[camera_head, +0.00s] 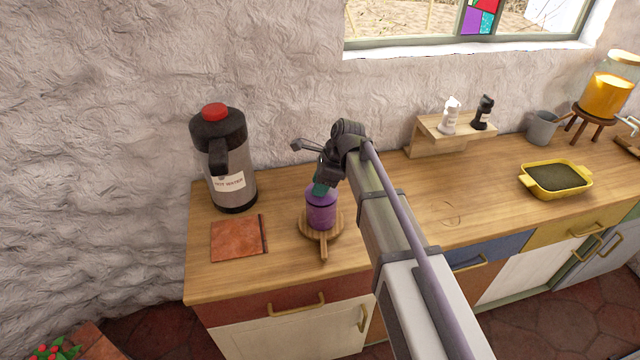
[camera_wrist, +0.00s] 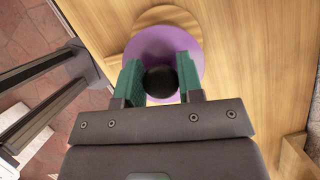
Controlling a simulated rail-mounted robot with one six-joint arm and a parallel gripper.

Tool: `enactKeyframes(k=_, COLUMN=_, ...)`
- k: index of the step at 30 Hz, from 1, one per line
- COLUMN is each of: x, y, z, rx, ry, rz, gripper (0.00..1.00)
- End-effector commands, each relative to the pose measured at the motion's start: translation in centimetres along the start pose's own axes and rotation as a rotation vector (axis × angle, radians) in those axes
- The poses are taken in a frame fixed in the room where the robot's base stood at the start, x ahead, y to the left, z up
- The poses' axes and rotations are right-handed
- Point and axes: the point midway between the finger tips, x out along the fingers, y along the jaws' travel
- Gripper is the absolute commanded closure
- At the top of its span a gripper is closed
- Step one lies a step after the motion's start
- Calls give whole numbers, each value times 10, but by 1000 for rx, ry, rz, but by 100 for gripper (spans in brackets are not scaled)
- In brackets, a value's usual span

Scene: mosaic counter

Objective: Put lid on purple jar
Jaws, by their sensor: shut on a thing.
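The purple jar (camera_head: 321,217) stands upright on a round wooden board with a handle (camera_head: 335,232). The purple lid (camera_wrist: 165,43) has a black knob (camera_wrist: 161,82). My gripper (camera_head: 321,188) is directly above the jar, fingers pointing down. In the wrist view its green fingers (camera_wrist: 160,78) are shut on the knob from both sides. The lid is at the jar's mouth; a dark line shows between them in the head view, and I cannot tell whether it is fully seated. In the wrist view the lid hides the jar.
A hot water dispenser (camera_head: 226,165) with a red top stands left of the jar, behind a reddish tile (camera_head: 238,238). A small wooden shelf (camera_head: 430,130) with shakers and a yellow dish (camera_head: 556,181) are to the right. The counter right of my arm is mostly clear.

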Motion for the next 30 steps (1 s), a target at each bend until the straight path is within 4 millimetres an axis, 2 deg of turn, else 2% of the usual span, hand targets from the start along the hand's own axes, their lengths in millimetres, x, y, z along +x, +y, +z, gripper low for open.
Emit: enactKeyframes(k=30, x=7, y=0, z=-3, rx=0, ry=0, rz=0, gripper=90)
